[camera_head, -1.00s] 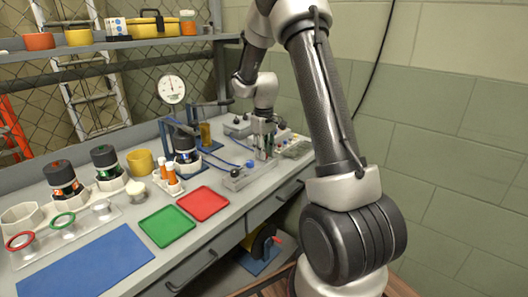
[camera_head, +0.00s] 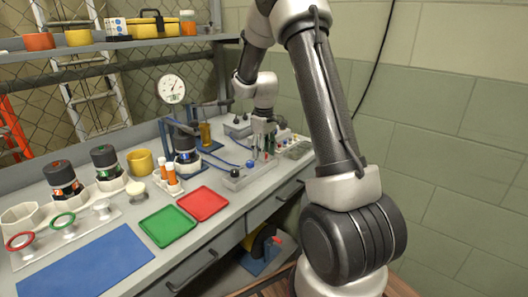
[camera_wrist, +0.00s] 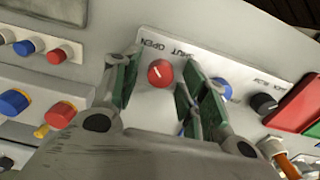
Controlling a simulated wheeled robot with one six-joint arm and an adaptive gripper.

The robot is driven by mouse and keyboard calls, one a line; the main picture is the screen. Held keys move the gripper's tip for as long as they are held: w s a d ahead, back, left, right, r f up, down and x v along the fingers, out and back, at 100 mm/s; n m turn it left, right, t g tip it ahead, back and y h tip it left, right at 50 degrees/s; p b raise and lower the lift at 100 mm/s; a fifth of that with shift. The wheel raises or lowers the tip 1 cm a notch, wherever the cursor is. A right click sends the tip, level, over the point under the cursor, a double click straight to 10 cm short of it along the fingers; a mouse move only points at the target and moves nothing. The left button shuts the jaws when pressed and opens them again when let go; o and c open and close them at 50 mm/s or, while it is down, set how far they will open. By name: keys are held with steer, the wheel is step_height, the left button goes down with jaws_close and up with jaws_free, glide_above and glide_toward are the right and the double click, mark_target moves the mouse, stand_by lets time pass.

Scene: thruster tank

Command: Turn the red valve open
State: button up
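The red valve (camera_wrist: 160,73) is a round red knob with a white mark, on a light panel lettered SHUT and OPEN, in the wrist view. My gripper (camera_wrist: 162,62) has its two green-padded fingers apart, one on each side of the knob in the picture. Gaps show between the knob and both pads, and nothing is held. In the head view my gripper (camera_head: 263,146) points down over the panels at the back right of the bench, and the red valve is too small to make out there.
A blue knob (camera_wrist: 221,88) sits close by, partly behind the right finger. A black knob (camera_wrist: 263,103) stands farther right. Several coloured buttons and connectors lie to the left. A dial gauge (camera_head: 172,88) stands over the bench. Green (camera_head: 167,226) and red (camera_head: 203,203) trays lie in front.

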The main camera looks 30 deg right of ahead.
mark_target(268, 163)
step_height(268, 163, up, 12)
stand_by(0.7)
stand_by(0.4)
steer(key=s+a+r+m+t, duration=0.1)
steer(key=s+a+r, duration=0.1)
steer(key=s, duration=0.8)
steer(key=s+a+r+m+t, duration=0.1)
steer(key=s+a+r+t, duration=0.1)
steer(key=s, duration=0.8)
steer(key=s+a+r+m+t, duration=0.1)
steer(key=s+a+r+m, duration=0.1)
steer(key=s, duration=0.9)
steer(key=shift+a+r, duration=0.6)
steer(key=shift+r, duration=0.3)
